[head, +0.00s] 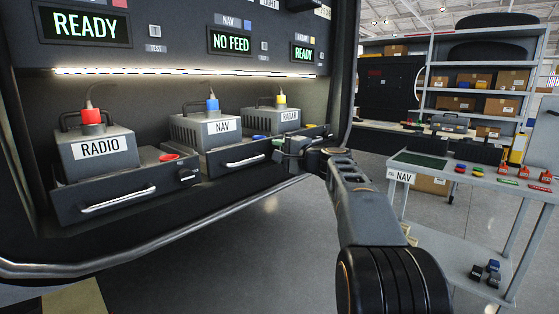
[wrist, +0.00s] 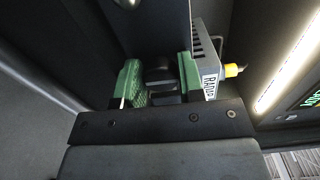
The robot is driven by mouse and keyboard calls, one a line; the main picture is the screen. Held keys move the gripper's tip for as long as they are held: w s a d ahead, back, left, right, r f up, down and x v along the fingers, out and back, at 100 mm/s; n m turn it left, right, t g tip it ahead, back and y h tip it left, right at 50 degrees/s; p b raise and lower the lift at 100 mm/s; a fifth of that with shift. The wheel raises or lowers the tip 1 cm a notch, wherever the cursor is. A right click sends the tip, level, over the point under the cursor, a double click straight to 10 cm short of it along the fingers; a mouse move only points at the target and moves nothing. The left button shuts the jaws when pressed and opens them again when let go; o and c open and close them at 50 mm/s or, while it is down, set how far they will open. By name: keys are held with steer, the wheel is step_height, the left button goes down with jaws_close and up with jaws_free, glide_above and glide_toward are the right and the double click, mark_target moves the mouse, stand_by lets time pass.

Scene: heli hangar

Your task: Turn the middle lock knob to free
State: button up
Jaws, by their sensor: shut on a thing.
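The middle drawer (head: 225,157) carries the NAV unit (head: 205,130), a grey box with a blue plug (head: 212,104) on top. My gripper (head: 281,146) is at the right end of this drawer's front and covers the lock knob there in the head view. In the wrist view, the green fingers of my gripper (wrist: 160,82) are on both sides of a dark knob (wrist: 159,76) and shut on it. The knob's marking and exact angle cannot be read. The display (head: 231,41) above the NAV unit says NO FEED.
The RADIO drawer (head: 122,199) is at the left, with a dark knob (head: 188,177) at its front. A cart (head: 470,175) with a NAV label stands at the right, with open floor between.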

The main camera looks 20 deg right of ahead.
steer(key=shift+n+b, duration=0.3)
steer(key=shift+n, duration=0.1)
steer(key=o, duration=0.9)
steer(key=p+v, duration=0.1)
steer(key=v, duration=1.2)
steer(key=shift+s, duration=0.35)
steer(key=shift+r, duration=0.1)
